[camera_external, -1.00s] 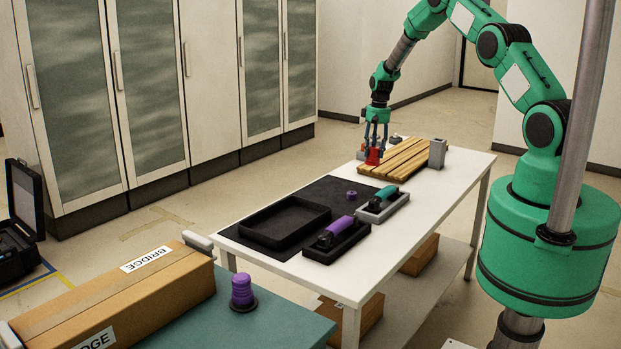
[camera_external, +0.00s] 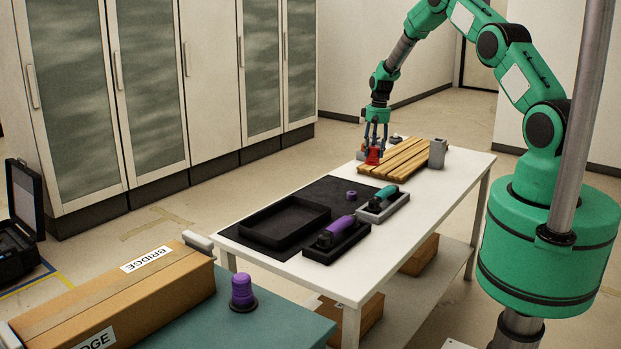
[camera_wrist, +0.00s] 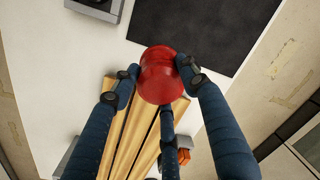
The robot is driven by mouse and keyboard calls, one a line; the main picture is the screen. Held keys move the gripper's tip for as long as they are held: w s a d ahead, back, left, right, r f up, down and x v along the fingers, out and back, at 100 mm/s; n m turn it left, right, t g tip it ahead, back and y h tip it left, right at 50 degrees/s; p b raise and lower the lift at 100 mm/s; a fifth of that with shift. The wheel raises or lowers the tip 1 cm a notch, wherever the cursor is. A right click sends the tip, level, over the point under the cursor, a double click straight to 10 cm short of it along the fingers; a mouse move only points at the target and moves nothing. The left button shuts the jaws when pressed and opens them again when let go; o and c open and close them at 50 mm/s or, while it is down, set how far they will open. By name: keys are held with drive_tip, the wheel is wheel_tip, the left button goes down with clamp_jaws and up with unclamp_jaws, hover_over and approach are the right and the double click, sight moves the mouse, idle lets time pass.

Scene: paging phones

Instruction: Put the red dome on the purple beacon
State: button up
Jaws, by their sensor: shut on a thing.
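The red dome (camera_external: 373,156) is between the fingers of my gripper (camera_external: 374,150), at the far left end of the white table. In the wrist view the red dome (camera_wrist: 160,76) shows as round and glossy, with the blue-grey fingers of my gripper (camera_wrist: 160,85) closed around it. I cannot tell whether its underside touches the table. The purple beacon (camera_external: 241,290) stands upright on a dark round base on the teal surface in the front, well away from my gripper.
A wooden slatted board (camera_external: 400,158) lies beside the gripper. A grey block (camera_external: 437,153), a small purple ring (camera_external: 351,195), two handset cradles (camera_external: 336,240) and a black tray (camera_external: 285,222) share the white table (camera_external: 420,215). A cardboard box (camera_external: 120,300) stands left of the beacon.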

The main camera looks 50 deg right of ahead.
drive_tip(key=w+a+r+n, duration=0.1)
drive_tip(key=a+n, duration=0.3)
drive_tip(key=a, duration=1.9)
drive_tip(key=a+r+n, duration=0.2)
drive_tip(key=a+n, duration=0.1)
drive_tip(key=a, duration=2)
drive_tip(key=s+a+n, duration=0.3)
drive_tip(key=s+a, duration=0.5)
drive_tip(key=a, duration=0.3)
drive_tip(key=s+a+n, duration=0.3)
drive_tip(key=s+a, duration=0.6)
drive_tip(key=a, duration=0.3)
drive_tip(key=s+a+r+n, duration=0.1)
drive_tip(key=s+a+n, duration=0.1)
drive_tip(key=s+a, duration=0.6)
drive_tip(key=a, duration=0.4)
drive_tip(key=shift+s+n+h, duration=0.3)
drive_tip(key=shift+s+n, duration=0.05)
drive_tip(key=shift+n, duration=0.05)
hover_over(242, 276)
drive_tip(key=shift+a+f+p, duration=0.1)
drive_tip(key=shift+f+p, duration=0.25)
drive_tip(key=shift+f, duration=0.35)
drive_tip(key=shift+f, duration=1.75)
